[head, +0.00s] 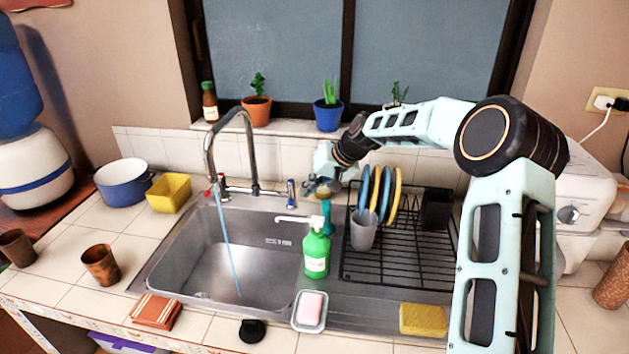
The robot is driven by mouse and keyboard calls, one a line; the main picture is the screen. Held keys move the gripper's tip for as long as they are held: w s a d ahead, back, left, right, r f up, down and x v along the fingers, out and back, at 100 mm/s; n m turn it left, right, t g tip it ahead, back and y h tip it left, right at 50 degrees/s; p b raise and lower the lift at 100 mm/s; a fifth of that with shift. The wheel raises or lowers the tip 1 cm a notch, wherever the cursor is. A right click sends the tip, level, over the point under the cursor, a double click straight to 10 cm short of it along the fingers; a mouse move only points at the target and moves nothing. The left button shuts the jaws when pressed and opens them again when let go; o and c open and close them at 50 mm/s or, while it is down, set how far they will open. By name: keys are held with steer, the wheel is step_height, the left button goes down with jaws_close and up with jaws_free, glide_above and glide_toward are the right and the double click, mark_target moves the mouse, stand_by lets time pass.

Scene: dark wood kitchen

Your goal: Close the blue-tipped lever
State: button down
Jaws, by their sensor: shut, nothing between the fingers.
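The blue-tipped lever (291,192) stands upright on the sink's back ledge, just right of the tall curved faucet (250,150). A thin blue stream of water (229,240) runs from the faucet into the metal sink (195,262). A red-tipped lever (208,193) is on the left side of the faucet. My gripper (316,190) is shut and empty, a little to the right of the blue-tipped lever. It looks apart from the lever, but the exact gap in depth cannot be told. My gripper's fingers are small and partly unclear in this view.
A green soap bottle (317,253) stands in front of my gripper. A dish rack (400,262) with upright plates and a grey cup (363,230) is to the right. Potted plants (328,116) line the sill behind. The sink basin is open space.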

mark_target(292, 197)
steer(key=shift+x, duration=1.45)
steer(key=shift+s+a+m+t+h+b, duration=0.2)
steer(key=shift+a+m+b, duration=0.2)
steer(key=shift+a+b, duration=0.2)
steer(key=shift+s+a+m+t+h+b, duration=0.1)
steer(key=shift+a+m+t+b, duration=0.1)
steer(key=shift+a+m+b, duration=0.3)
steer(key=shift+r, duration=0.1)
